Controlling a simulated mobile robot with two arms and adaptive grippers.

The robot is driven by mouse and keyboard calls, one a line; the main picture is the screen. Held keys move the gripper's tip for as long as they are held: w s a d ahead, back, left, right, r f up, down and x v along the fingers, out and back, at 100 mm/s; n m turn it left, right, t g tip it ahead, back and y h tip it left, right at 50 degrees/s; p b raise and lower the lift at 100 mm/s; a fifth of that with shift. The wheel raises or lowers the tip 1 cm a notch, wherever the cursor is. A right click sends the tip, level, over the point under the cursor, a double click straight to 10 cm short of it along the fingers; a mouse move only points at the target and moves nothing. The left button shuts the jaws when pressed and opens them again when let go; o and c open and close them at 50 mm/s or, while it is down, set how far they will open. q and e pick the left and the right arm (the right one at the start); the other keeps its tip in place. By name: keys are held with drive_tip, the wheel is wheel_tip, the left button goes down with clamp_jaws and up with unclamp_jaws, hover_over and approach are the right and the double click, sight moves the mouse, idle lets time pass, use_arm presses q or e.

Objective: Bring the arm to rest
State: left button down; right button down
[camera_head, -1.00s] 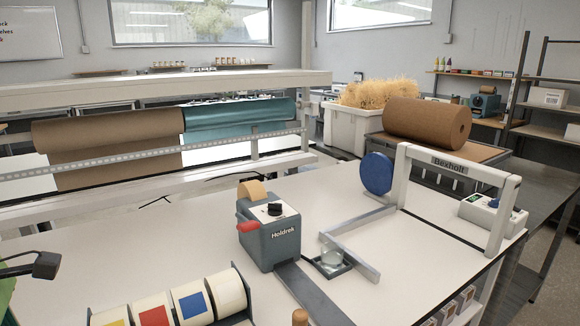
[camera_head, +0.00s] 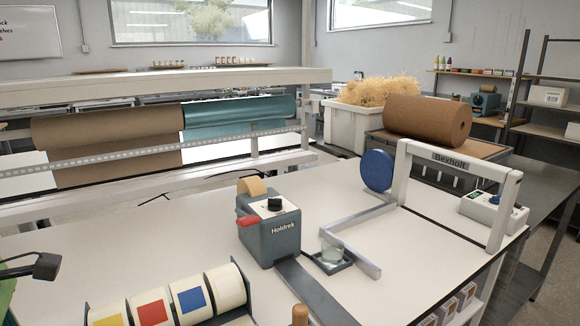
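The white worktable (camera_head: 375,290) fills the lower part of the view. A grey tape dispenser (camera_head: 270,238) with a red handle stands upright near its middle.
A glass (camera_head: 331,250) sits on a small dark tray. A white frame (camera_head: 455,161) rises at right. Brown (camera_head: 105,133) and teal (camera_head: 238,118) paper rolls hang behind.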

drive_tip(key=shift+f, duration=0.15)
idle(0.6)
wheel_tip(320, 180, up, 7)
drive_tip(key=p, duration=0.7)
